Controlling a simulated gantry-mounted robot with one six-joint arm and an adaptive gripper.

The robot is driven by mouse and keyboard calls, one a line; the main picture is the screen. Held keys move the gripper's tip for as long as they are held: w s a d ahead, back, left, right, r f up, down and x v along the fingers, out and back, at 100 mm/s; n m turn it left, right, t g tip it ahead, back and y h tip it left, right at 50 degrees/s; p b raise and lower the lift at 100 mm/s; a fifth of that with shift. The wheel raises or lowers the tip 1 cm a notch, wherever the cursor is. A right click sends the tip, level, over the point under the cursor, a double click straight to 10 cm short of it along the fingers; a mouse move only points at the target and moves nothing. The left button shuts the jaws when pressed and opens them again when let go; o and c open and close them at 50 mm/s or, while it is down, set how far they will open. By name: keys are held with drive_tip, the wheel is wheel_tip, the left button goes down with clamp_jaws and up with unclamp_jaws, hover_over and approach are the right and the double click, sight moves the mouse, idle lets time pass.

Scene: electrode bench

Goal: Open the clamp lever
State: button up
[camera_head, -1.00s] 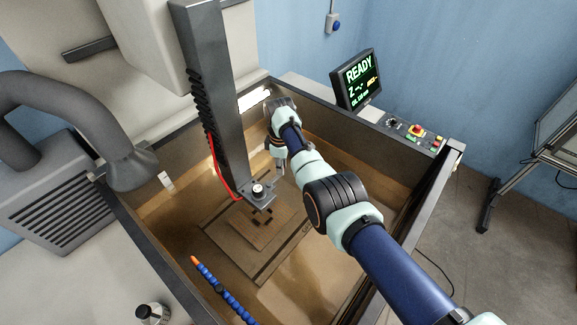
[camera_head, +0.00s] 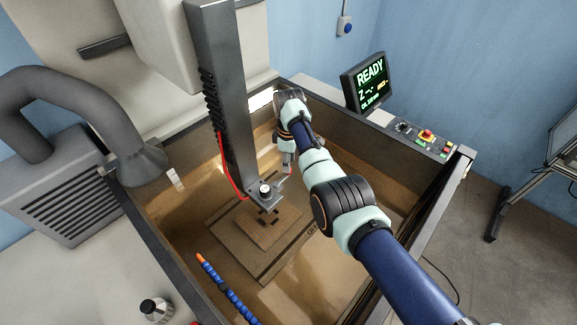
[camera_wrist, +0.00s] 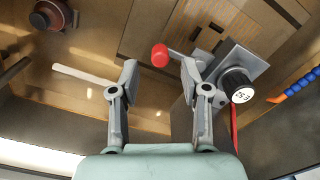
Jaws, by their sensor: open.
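The clamp lever's red knob (camera_wrist: 160,55) shows in the wrist view, on a grey arm that runs right to the clamp (camera_wrist: 240,58) under the spindle column. The clamp carries a round black electrode holder (camera_wrist: 237,84) with a white labelled top. My gripper (camera_wrist: 160,72) is open and empty, with one finger on either side of the red knob in the picture. The knob appears just beyond the fingertips; contact cannot be told. In the head view my gripper (camera_head: 287,164) hangs right of the clamp (camera_head: 265,196), close to the lever, which is partly hidden.
The dark spindle column (camera_head: 220,90) with a red cable stands left of my gripper. Tank walls (camera_head: 370,145) surround the work area. A workpiece plate (camera_head: 262,228) lies below the clamp. A blue hose (camera_head: 225,290) rises in front. The screen (camera_head: 368,82) reads READY.

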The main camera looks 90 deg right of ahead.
wheel_tip(320, 180, up, 9)
idle(0.7)
